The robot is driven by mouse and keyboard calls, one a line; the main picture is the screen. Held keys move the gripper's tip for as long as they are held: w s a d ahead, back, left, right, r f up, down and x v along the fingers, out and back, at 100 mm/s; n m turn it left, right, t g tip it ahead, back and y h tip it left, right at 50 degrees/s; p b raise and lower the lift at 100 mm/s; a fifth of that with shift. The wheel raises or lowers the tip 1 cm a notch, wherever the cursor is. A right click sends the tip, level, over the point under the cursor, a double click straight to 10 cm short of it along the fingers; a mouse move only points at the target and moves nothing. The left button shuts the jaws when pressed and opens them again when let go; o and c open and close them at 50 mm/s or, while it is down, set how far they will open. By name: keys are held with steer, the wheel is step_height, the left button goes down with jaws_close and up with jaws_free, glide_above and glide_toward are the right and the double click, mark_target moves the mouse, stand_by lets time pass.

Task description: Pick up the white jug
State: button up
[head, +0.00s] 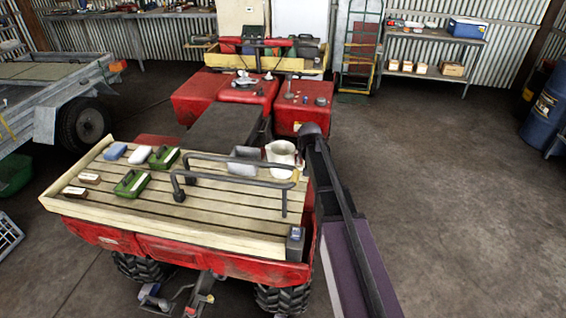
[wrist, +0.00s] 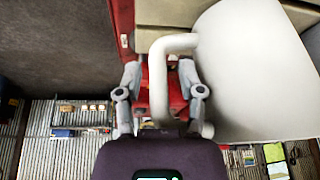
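The white jug (head: 281,154) stands upright on the slatted wooden deck (head: 215,212) of the red quad, near its right edge beside the black rail. In the wrist view the jug's white body (wrist: 262,70) fills the upper right, and its handle (wrist: 158,88) comes down between my fingers. My gripper (wrist: 160,72) is open, one finger on each side of the handle, with visible gaps. In the head view my dark arm reaches the jug from the right, and my fingers are hard to make out there.
A black rail (head: 235,181) rises from the deck just in front of the jug. A grey box (head: 243,162) stands left of it. Green containers (head: 132,183) and small boxes lie on the deck's left. A trailer (head: 60,95) is at left; the right floor is clear.

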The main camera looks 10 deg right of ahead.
jaws_close()
steer(key=shift+r+p, duration=0.45)
steer(key=shift+r+p, duration=1.45)
steer(key=s+d, duration=0.3)
steer(key=d, duration=0.4)
steer(key=s+d+r+p, duration=0.1)
steer(key=s+d, duration=0.3)
steer(key=d, duration=0.3)
steer(key=shift+s+d+r, duration=0.1)
steer(key=shift+d, duration=0.05)
stand_by(0.3)
stand_by(0.4)
